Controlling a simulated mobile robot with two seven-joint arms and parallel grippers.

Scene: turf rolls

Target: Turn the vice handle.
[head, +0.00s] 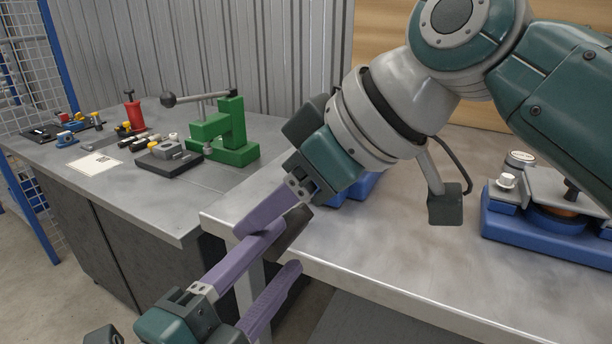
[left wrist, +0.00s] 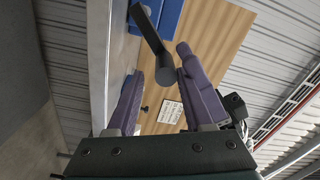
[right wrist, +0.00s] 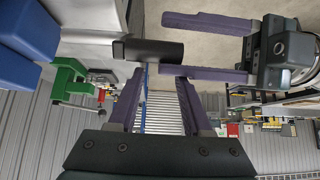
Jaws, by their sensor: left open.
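The vice is a blue body (head: 362,186) on the grey bench, mostly hidden behind my right gripper in the head view. Its dark handle grip (head: 292,232) juts out past the bench's front edge. In the left wrist view the grip (left wrist: 165,68) sits on a dark lever, near the fingertips. My left gripper (head: 289,245) is open, its purple fingers pointing up towards the grip; I cannot tell whether they touch it. My right gripper (head: 262,212) reaches down from the upper right. In the right wrist view its fingers are apart, with the grip (right wrist: 148,50) across their tips.
The two grippers are very close together. A blue fixture (head: 545,230) with a grey plate stands on the bench at right. A green press (head: 232,135) and small tools stand on the left bench. The middle of the right bench (head: 410,240) is clear.

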